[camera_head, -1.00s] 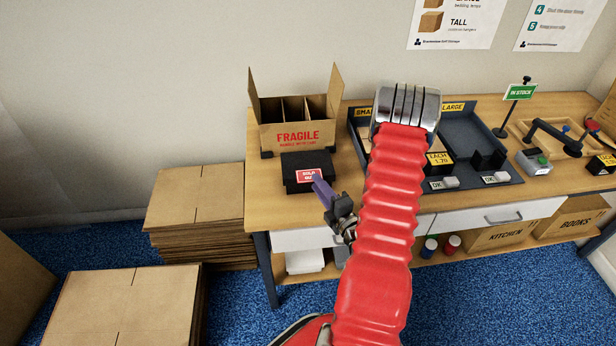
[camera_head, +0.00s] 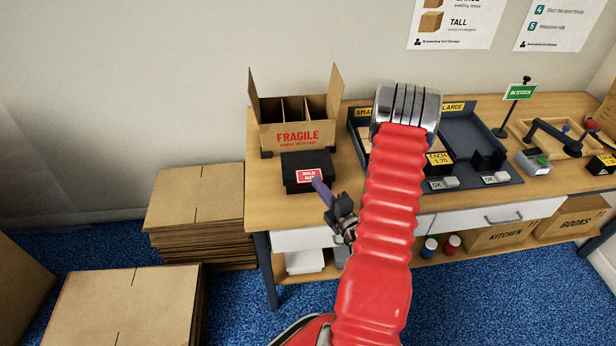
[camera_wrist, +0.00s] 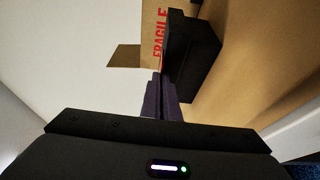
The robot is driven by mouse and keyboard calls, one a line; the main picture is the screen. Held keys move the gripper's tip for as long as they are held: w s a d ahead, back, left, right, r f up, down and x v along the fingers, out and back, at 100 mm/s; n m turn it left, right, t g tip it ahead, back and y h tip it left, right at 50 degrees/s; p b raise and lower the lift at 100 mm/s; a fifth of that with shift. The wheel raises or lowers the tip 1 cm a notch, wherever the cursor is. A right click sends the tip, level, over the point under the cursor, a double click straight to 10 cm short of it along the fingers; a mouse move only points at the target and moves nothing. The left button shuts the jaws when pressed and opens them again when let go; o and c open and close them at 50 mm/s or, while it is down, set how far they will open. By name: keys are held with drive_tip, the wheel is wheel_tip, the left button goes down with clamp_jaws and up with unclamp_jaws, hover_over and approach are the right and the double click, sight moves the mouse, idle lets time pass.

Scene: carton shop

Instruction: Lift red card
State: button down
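The red card (camera_head: 310,175), printed SOLD OUT in white, lies on the black block (camera_head: 304,186) at the left of the workbench. My gripper (camera_head: 320,185) has purple fingers, and their tips show at the card's lower right edge. I cannot tell whether they touch it. In the wrist view my gripper's fingers (camera_wrist: 160,83) lie side by side with no clear gap, and I see no card between them. The black block also shows in the wrist view (camera_wrist: 193,55), right of the fingers. The card's face is hidden there.
An open carton marked FRAGILE (camera_head: 297,134) stands just behind the black block. A dark tray (camera_head: 475,130) sits to the right, partly behind my red arm. Flat carton stacks (camera_head: 200,195) stand left of the workbench (camera_head: 262,205).

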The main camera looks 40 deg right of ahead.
idle(0.3)
wheel_tip(320, 180, up, 10)
idle(0.8)
idle(0.5)
